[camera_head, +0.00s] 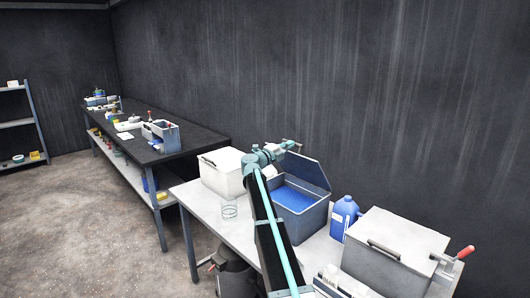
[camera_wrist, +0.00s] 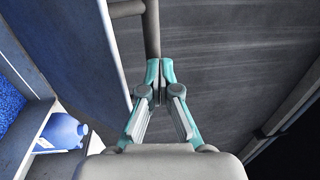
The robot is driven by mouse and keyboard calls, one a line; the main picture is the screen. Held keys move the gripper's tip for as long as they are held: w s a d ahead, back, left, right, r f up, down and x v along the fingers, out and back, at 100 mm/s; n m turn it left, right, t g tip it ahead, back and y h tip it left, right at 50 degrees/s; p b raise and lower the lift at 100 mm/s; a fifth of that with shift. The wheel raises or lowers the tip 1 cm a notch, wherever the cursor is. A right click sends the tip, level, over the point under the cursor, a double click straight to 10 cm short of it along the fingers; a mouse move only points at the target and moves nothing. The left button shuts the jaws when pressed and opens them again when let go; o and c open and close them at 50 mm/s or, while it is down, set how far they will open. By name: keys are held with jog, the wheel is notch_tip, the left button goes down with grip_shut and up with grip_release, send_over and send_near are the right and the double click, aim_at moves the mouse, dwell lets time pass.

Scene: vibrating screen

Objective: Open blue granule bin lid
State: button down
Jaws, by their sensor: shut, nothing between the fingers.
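The blue granule bin (camera_head: 303,222) is a grey-blue box on the near table, with blue granules (camera_head: 293,198) inside. Its lid (camera_head: 306,172) stands raised along the bin's back side, leaning toward the wall, and the bin's top is open. In the wrist view the lid is a grey panel (camera_wrist: 62,45) at left, with a grey handle bar (camera_wrist: 152,30) at its edge. My gripper (camera_head: 294,146) is at the lid's upper edge; its fingertips (camera_wrist: 160,66) are together and empty, at the end of the handle. I cannot tell whether they touch it.
A blue jug (camera_head: 344,214) stands right of the bin; a closed white-grey box (camera_head: 388,258) with a handle is farther right. A white lidded box (camera_head: 221,176) and a glass beaker (camera_head: 229,210) are left of the bin. The dark wall (camera_head: 400,120) is close behind.

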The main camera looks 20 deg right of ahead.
jog(key=r+p+x, duration=0.1)
jog(key=r+x, duration=0.1)
jog(key=x, duration=1.4)
jog(key=shift+r, duration=0.35)
